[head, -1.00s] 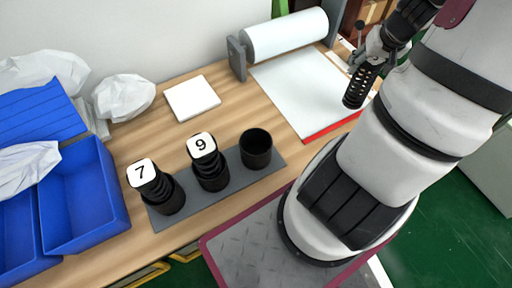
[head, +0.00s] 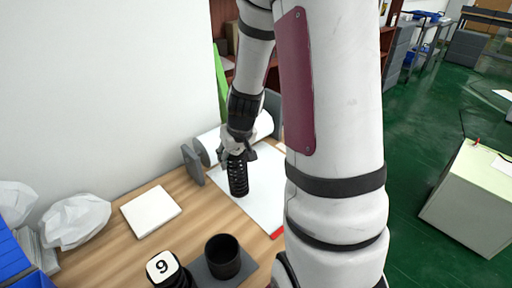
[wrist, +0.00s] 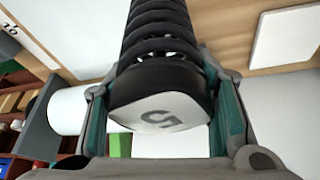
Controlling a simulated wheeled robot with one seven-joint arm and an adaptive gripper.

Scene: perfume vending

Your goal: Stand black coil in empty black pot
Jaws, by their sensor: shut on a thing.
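My gripper (head: 236,150) is shut on the black coil (head: 238,178), which hangs below it, roughly upright, over the white paper sheet. In the wrist view the black coil (wrist: 160,40) runs away from between the fingers, and its near end carries a white label with a 5. The empty black pot (head: 223,256) stands on a dark grey base (head: 246,270) in front of and left of the coil, its open top facing up. The coil is well apart from the pot.
A coil with a label 9 (head: 162,267) stands left of the empty pot. A white square pad (head: 151,211) lies on the wooden table. A paper roll (head: 210,145) in a grey holder stands behind my gripper. Crumpled white bags (head: 75,220) lie at the left.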

